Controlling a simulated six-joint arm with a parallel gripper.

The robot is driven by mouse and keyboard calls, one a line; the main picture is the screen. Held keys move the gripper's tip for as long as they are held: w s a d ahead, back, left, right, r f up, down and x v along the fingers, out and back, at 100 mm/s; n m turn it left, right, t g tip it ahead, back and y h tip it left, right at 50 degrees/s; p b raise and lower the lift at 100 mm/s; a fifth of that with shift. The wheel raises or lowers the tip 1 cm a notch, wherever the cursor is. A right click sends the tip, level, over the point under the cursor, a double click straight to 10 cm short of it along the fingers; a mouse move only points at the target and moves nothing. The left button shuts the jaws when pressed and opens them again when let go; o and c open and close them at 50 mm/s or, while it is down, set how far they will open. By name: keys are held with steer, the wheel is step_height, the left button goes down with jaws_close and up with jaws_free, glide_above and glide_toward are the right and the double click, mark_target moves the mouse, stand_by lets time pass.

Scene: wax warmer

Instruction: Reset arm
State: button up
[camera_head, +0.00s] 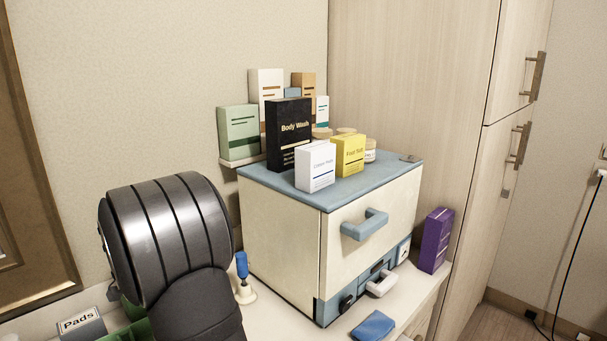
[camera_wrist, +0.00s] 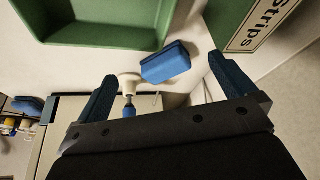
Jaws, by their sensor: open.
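The cream wax warmer (camera_head: 370,250) with a blue-grey top and blue handle (camera_head: 364,224) stands on the counter in the head view. Its front has a dark knob (camera_head: 346,303) and a light lower handle (camera_head: 381,284). My gripper (camera_wrist: 162,68) shows in the wrist view with its two blue fingers spread apart and nothing between them in their grip. Beyond the fingers lie a blue block (camera_wrist: 166,65) and a small white stand with a blue part (camera_wrist: 129,86). In the head view only my dark arm shows at lower left; the gripper is hidden.
Boxes stand on the warmer: black Body Wash (camera_head: 289,138), white (camera_head: 315,167) and yellow (camera_head: 348,156). A purple box (camera_head: 436,241) stands right of it, a blue block (camera_head: 373,326) in front. The wrist view shows a green tray (camera_wrist: 100,32) and a green Strips container (camera_wrist: 229,20).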

steer(key=s+f+m, duration=0.1)
steer(key=s, duration=0.2)
steer(key=s+a+f+m+h, duration=0.1)
steer(key=s+m, duration=0.1)
steer(key=s, duration=0.2)
steer(key=s+a+f+m+g, duration=0.1)
steer(key=s, duration=0.2)
steer(key=shift+s+f+m+h, duration=0.25)
steer(key=shift+m+h, duration=0.05)
steer(key=shift+m, duration=0.1)
steer(key=shift+f, duration=0.65)
